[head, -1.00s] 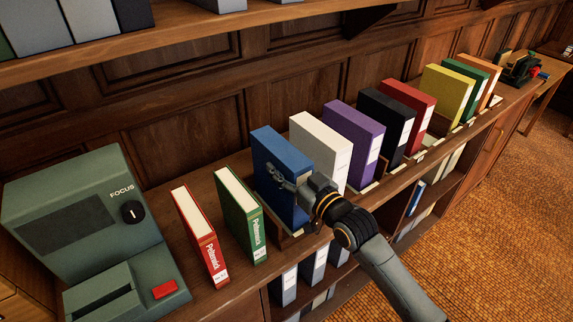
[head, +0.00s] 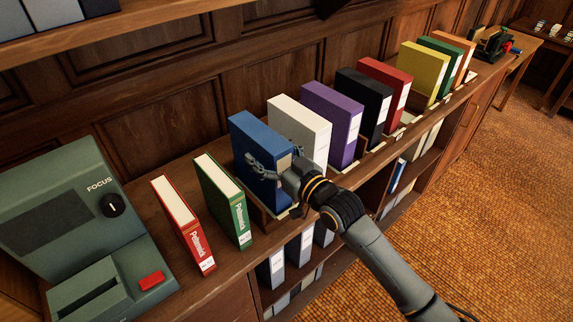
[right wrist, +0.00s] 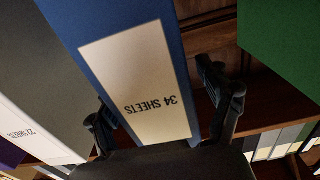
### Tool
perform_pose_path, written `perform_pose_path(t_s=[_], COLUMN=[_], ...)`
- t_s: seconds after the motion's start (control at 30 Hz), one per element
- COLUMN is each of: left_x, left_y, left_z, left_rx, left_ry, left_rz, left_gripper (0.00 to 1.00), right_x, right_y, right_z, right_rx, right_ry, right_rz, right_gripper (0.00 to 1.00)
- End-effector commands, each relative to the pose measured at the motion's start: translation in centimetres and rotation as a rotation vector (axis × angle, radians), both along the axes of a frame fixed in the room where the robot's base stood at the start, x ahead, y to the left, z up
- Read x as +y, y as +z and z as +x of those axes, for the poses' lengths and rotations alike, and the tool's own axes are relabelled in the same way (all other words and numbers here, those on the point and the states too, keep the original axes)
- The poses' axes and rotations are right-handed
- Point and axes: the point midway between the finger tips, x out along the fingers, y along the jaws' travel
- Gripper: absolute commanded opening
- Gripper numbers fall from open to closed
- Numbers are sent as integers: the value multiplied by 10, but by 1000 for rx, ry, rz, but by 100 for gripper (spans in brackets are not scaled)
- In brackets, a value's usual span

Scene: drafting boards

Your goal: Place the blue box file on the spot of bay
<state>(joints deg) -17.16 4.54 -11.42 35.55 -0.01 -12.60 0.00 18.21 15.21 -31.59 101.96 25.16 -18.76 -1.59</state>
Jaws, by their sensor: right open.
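The blue box file (head: 258,138) stands upright on the wooden shelf, between the white box file and a green book. It shows close in the right wrist view (right wrist: 106,22), with a pale label reading "34 SHEETS" on its spine. My right gripper (head: 275,160) is open at the spine, with one finger on each side of the file. The fingers (right wrist: 150,95) flank the spine in the wrist view; contact is unclear. A low wooden bay edge (head: 266,222) shows at the file's foot. My left gripper is not in view.
White (head: 295,118), purple (head: 328,112), black (head: 362,95), red and yellow files stand in a row to the right. The green book (head: 220,195) and a red book (head: 180,220) stand left, beside a grey-green FOCUS device (head: 70,185). An upper shelf runs overhead.

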Motion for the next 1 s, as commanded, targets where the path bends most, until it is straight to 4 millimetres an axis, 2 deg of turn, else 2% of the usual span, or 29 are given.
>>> perform_pose_path(t_s=[0.3,0.5,0.7,1.0], left_x=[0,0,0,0], left_y=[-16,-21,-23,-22], left_z=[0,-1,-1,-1], left_rx=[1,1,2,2], left_ry=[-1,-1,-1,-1], left_rz=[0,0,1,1], left_gripper=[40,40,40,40], right_x=[-39,-57,-64,-64], right_y=[-4,-2,0,0], right_z=[-53,-78,-88,-88], right_rx=[0,0,-1,-1], right_ry=[0,-1,0,0], right_rz=[-4,-3,-2,-1], right_gripper=[79,79,79,79])
